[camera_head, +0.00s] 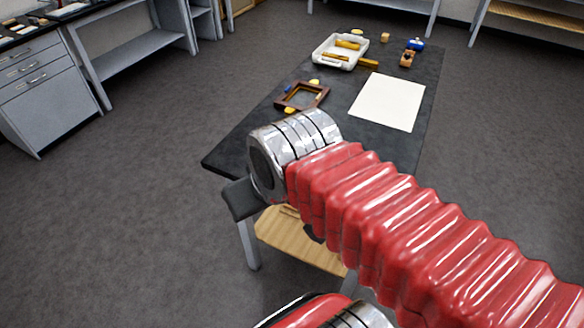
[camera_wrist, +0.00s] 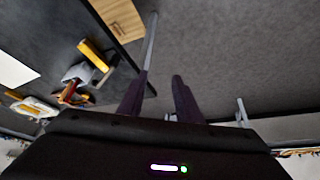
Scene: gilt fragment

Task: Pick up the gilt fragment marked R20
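Several gold-yellow pieces, likely gilt fragments, lie on the dark table (camera_head: 240,147) in the head view. One bar (camera_head: 348,44) and another bar (camera_head: 338,57) are at the white tray (camera_head: 321,53); a third bar (camera_head: 367,64) lies just right of it. Small yellow pieces lie by the brown frame (camera_head: 321,93). No R20 mark is readable. A yellow bar-like piece (camera_wrist: 96,55) shows left of my fingers in the wrist view. My gripper (camera_wrist: 160,76) has its two dark fingers apart with nothing between them. It is hidden in the head view.
A white sheet (camera_head: 387,101) lies on the table right of the frame. A wooden shelf (camera_head: 290,240) is under the table. Grey drawers (camera_head: 40,80) stand left; the floor between is clear.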

